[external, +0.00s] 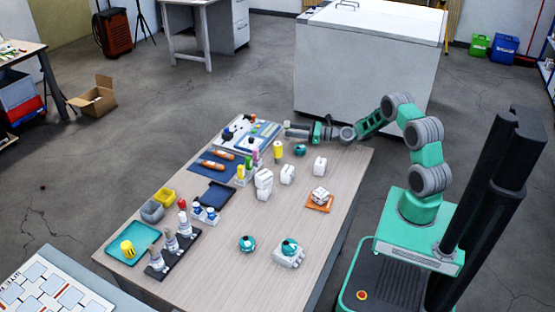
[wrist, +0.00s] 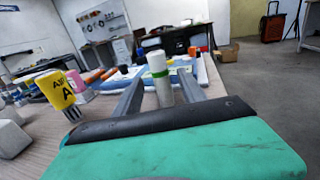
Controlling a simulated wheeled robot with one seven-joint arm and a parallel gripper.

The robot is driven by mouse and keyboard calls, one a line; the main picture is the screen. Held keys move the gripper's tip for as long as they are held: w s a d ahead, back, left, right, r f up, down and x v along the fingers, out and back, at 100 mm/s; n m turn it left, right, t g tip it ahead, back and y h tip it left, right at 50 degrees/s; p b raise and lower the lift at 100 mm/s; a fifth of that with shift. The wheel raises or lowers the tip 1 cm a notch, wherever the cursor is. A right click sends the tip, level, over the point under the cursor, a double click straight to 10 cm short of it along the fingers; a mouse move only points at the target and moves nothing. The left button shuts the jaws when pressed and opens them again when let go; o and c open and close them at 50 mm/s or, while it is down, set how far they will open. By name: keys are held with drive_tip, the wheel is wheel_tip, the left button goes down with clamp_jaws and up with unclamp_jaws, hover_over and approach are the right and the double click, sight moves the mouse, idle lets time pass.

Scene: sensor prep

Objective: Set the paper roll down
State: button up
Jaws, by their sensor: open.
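The paper roll (wrist: 158,66) is a white upright cylinder with a green band in the wrist view. It stands between the two spread fingers of my gripper (wrist: 161,78), with gaps seen on both sides. Its lower end is partly hidden behind the gripper body, so I cannot tell whether it rests on the table. In the external view my gripper (external: 292,131) reaches left, low over the far end of the wooden table (external: 210,265). The roll is too small to make out surely there.
A yellow-topped item (wrist: 57,88) stands left of my gripper; its yellow body (external: 278,151) also shows externally. A teal round item (external: 300,150) and white blocks (external: 287,174) are nearby. Orange tubes lie on a blue mat (external: 204,172).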

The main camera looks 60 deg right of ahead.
drive_tip(key=x, duration=0.6)
drive_tip(key=shift+d, duration=0.1)
clamp_jaws()
idle(0.3)
